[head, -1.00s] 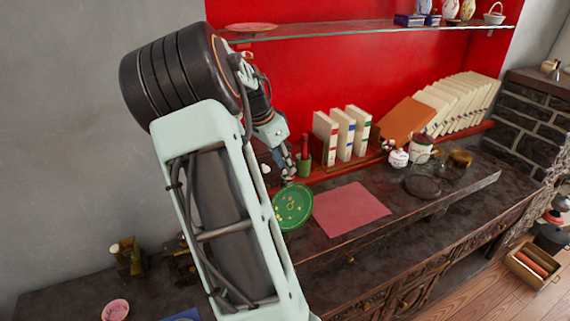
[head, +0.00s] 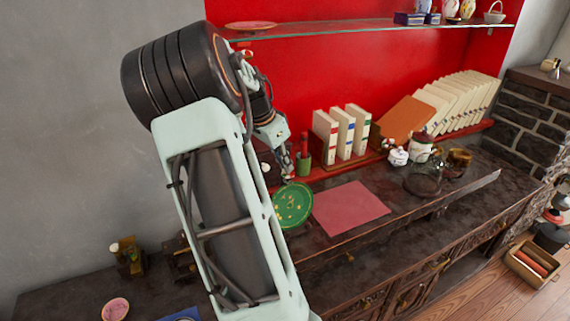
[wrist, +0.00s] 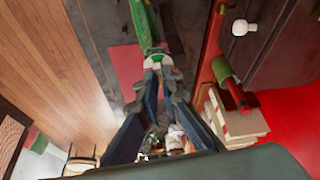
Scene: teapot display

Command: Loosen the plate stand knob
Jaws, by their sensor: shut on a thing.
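A green plate (head: 293,206) with a light pattern stands tilted on the dark sideboard, just in front of my gripper (head: 289,179). In the wrist view the plate (wrist: 144,22) shows nearly edge-on. There my gripper (wrist: 158,66) has its fingertips close together at a small pale and green part, the plate stand knob (wrist: 155,51), at the plate's lower edge. The fingers are shut on it and cover much of it. Most of the stand is hidden behind the plate and fingers.
A pink mat (head: 350,208) lies right of the plate. A glass shelf (head: 370,32) hangs above.

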